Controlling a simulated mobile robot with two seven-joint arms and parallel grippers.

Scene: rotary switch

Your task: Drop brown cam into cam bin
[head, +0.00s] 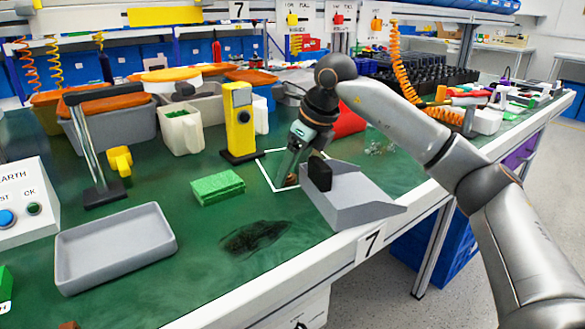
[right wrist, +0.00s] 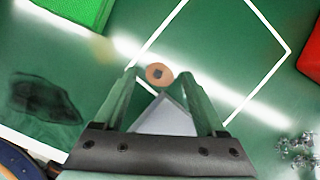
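A small brown round cam (right wrist: 160,74) with a dark square hole lies on the green mat inside a white square outline. It also shows in the head view (head: 291,180), partly covered by my fingers. My right gripper (right wrist: 158,82) points down over it with its fingers apart, one on each side of the cam near the tips. In the head view my right gripper (head: 292,172) is low, close to the mat. A grey scoop-shaped bin (head: 360,206) stands just right of it; I cannot tell if this is the cam bin. My left gripper is out of view.
A black block (head: 319,174) is at the scoop's left edge. A green sponge (head: 218,187), a yellow device (head: 239,120) and a red bin (head: 347,122) are nearby. An empty grey tray (head: 115,245) lies left. A dark stain marks the mat in front.

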